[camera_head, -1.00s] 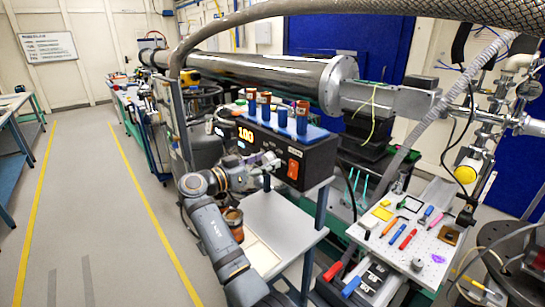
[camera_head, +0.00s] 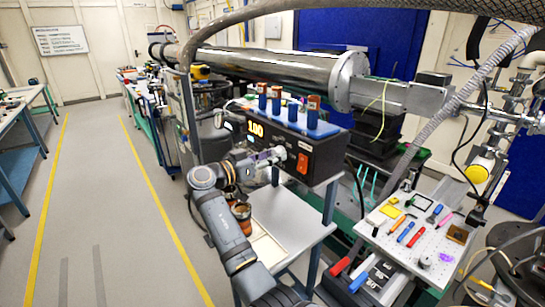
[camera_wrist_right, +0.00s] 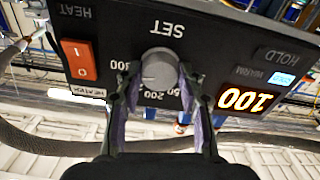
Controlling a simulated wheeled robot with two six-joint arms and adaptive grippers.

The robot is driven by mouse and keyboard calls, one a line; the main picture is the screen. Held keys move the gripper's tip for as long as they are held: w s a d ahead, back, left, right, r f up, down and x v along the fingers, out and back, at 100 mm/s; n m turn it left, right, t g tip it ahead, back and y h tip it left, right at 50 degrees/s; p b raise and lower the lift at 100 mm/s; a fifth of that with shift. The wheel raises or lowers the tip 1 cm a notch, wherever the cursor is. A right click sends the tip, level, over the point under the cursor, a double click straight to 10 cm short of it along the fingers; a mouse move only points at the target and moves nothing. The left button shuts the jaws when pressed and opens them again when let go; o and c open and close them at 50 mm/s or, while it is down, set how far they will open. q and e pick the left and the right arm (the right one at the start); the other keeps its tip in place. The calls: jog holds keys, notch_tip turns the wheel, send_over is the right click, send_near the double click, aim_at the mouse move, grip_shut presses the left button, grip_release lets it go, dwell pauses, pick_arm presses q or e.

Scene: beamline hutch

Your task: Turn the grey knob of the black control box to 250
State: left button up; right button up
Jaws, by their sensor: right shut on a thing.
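The black control box (camera_head: 327,160) stands on the shelf above a small white table, and its front face fills the top of the right wrist view (camera_wrist_right: 215,45). Its grey knob (camera_wrist_right: 159,68) sits below the word SET, with a printed number scale around it. My right gripper (camera_head: 276,157) is at the box's front; in the wrist view its two fingers (camera_wrist_right: 158,88) are shut on the knob's sides. The knob's pointer mark cannot be made out. The lit display (camera_head: 255,129) reads 100. In the head view the gripper mostly hides the knob. My left gripper is not in view.
A red rocker switch (camera_head: 303,163) is close to the knob on the same face. Several blue and brown cylinders stand in a blue rack (camera_head: 320,131) on the box. A brown jar (camera_head: 241,211) is below my right arm. A perforated board (camera_head: 400,240) with tools lies at right.

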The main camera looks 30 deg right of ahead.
jog(key=shift+n+p, duration=0.35)
jog(key=shift+n, duration=3.05)
jog(key=o, duration=1.2)
notch_tip(320, 180, up, 10)
jog(key=shift+w+f, duration=0.1)
